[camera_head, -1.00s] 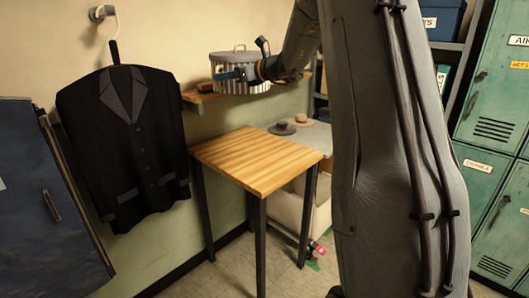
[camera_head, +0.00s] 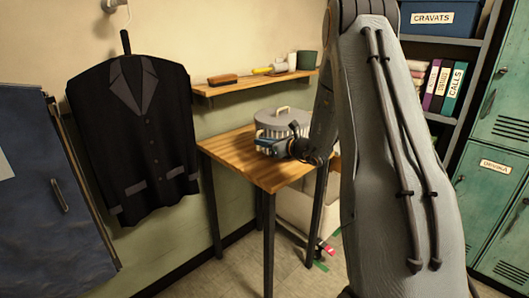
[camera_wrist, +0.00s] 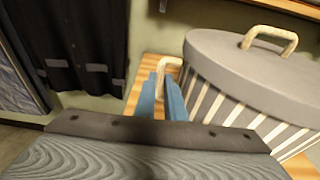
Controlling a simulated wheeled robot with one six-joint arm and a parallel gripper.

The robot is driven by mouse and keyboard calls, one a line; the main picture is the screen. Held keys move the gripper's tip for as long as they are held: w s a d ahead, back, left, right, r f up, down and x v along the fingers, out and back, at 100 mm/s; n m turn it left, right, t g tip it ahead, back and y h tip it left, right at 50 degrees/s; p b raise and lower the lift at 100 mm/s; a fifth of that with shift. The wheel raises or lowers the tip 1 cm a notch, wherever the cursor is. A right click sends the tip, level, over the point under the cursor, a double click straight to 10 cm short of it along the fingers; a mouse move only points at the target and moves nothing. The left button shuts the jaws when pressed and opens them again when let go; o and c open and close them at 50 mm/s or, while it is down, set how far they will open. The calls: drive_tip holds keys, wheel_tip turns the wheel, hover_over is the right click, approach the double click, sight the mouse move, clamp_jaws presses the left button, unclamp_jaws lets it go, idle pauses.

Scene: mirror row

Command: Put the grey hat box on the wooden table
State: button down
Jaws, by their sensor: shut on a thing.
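The grey hat box (camera_head: 283,122) has white-striped sides, a grey lid and a cream handle on top. It is upright over the far part of the wooden table (camera_head: 236,155); I cannot tell whether its base touches the top. My gripper (camera_head: 268,146) is at the near side of the box. In the wrist view, its blue fingers (camera_wrist: 166,98) are shut on the cream side handle of the hat box (camera_wrist: 235,75). The table (camera_wrist: 145,82) shows behind the fingers. The base of the box is partly hidden by my gripper.
A wall shelf (camera_head: 213,90) above the table holds a brush (camera_head: 222,80), small items and a dark green cup (camera_head: 307,60). A dark jacket (camera_head: 135,130) hangs left of the table. Green lockers (camera_head: 500,165) stand at right. The table's near-left part is bare.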

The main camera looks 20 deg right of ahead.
drive_tip(key=shift+f+p, duration=0.5)
drive_tip(key=shift+f, duration=1.85)
drive_tip(key=c, duration=1.8)
unclamp_jaws()
drive_tip(key=shift+f, duration=0.1)
drive_tip(key=shift+c, duration=0.2)
